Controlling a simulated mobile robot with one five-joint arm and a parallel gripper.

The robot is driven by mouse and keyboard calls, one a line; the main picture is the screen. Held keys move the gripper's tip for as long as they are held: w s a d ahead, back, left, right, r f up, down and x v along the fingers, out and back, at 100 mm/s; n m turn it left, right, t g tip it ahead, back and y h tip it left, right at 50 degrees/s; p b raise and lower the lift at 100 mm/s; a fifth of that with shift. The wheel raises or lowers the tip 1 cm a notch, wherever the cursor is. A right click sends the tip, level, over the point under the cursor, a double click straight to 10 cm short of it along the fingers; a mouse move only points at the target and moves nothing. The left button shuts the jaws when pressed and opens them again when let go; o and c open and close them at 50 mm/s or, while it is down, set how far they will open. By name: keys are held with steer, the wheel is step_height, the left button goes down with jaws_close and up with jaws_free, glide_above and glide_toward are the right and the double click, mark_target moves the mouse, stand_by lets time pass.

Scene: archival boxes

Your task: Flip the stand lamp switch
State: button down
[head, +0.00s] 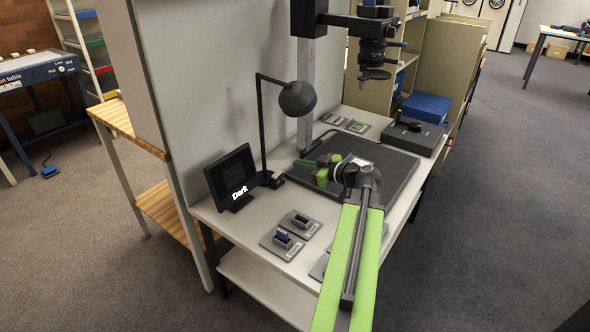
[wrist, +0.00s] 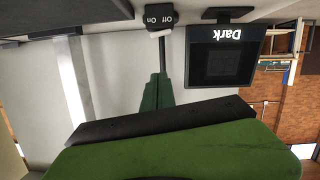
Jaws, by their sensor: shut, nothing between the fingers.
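The black stand lamp (head: 297,98) stands on the white table with its round head hanging from a bent pole. A small dark switch box (head: 279,180) sits by its base. In the wrist view, which is upside down, the switch (wrist: 160,20) shows the words On and Off; its exact position is unclear. My gripper (head: 299,163) has green fingers pressed together and empty, pointing left toward the lamp base, a short way right of the switch. In the wrist view the fingertips (wrist: 157,76) point toward the switch, apart from it.
A black screen (head: 231,177) reading "Dark" stands left of the lamp. Two small grey switch plates (head: 283,242) lie near the table's front. A dark mat (head: 395,165) lies under my gripper. A grey partition (head: 225,80) rises behind the lamp.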

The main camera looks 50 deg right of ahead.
steer(key=b, duration=0.2)
glide_above(277, 174)
steer(key=s, duration=0.3)
step_height(277, 174, down, 2)
steer(key=f+b, duration=0.1)
steer(key=f, duration=0.1)
steer(key=d+f+b, duration=0.1)
steer(key=shift+w+b, duration=0.3)
steer(key=shift+w, duration=0.05)
steer(key=shift+d+f+b, duration=0.2)
steer(key=shift+f+b, duration=0.35)
steer(key=shift+d, duration=0.1)
